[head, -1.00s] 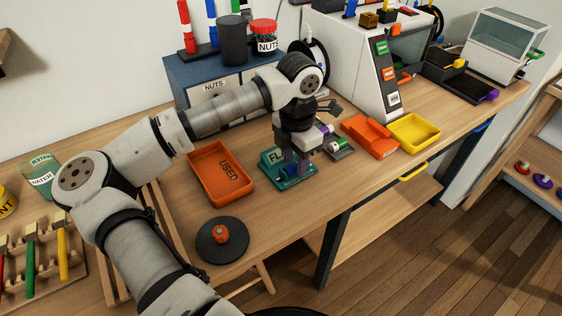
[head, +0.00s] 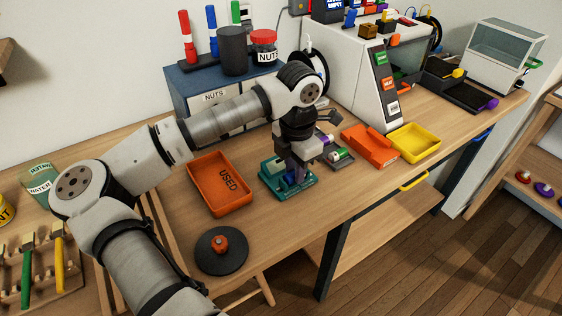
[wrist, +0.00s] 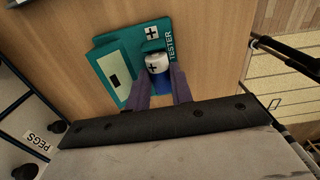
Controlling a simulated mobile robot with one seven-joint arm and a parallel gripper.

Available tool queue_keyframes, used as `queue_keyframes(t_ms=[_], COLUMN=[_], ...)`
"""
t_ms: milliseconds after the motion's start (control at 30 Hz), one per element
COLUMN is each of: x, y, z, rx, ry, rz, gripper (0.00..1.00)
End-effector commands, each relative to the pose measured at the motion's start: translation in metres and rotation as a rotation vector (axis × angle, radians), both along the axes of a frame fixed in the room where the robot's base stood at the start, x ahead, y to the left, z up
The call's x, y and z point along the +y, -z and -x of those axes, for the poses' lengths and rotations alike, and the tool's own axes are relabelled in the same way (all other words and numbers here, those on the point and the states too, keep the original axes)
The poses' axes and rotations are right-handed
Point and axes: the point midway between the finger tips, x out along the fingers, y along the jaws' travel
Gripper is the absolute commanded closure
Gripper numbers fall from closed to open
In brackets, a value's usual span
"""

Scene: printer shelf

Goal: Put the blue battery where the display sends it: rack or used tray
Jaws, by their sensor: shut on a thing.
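In the head view the tester (head: 271,179) sits near the bench's front edge, partly hidden by my gripper (head: 297,182). The orange used tray (head: 220,184) lies left of it and looks empty. The dark rack (head: 345,164) behind and to the right holds a green-and-white battery and a purple one.
A blue cabinet (head: 180,88) and a white printer (head: 355,80) stand behind.

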Motion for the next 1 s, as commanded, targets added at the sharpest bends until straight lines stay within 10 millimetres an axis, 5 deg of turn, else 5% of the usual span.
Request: queue_keyframes(t_ms=[1000], x=[0.0], y=[-0.062], z=[0.0], rx=[0.0], ry=[0.0], rz=[0.0], gripper=[1.0])
